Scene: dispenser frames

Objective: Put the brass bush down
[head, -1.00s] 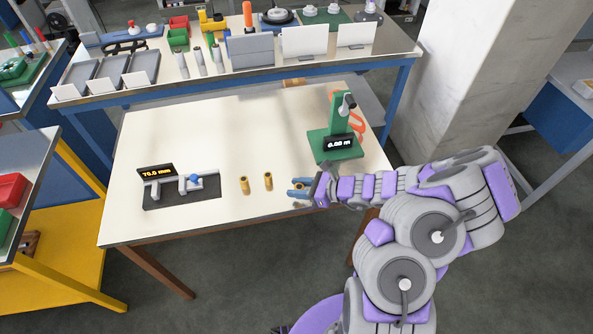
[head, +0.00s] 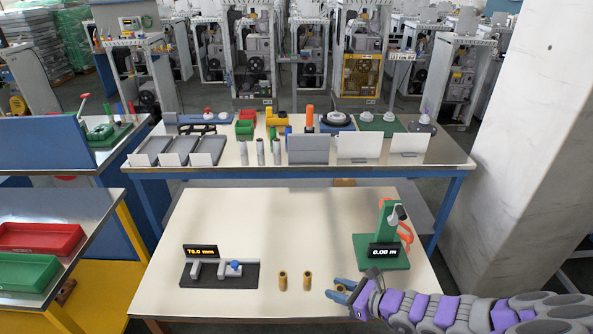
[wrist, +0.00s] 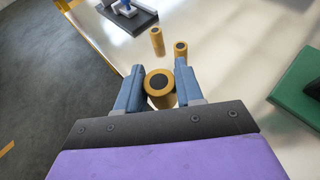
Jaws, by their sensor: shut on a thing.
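My gripper (head: 341,291) is at the front right of the cream table (head: 300,220). Its blue fingers are shut on a brass bush (wrist: 160,88), which shows end-on between them in the wrist view with a dark bore. In the head view this bush is mostly hidden by the fingers. Two other brass bushes stand upright to the left of my gripper: a nearer one (head: 307,280) and a farther one (head: 283,280). I cannot tell whether the held bush touches the table.
A gauge reading 70.0 mm (head: 201,251) stands on a dark base at left. A green stand with a 0.00 display (head: 384,252) is just behind my gripper at right. The table's middle is clear. A bench with trays (head: 187,146) stands behind.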

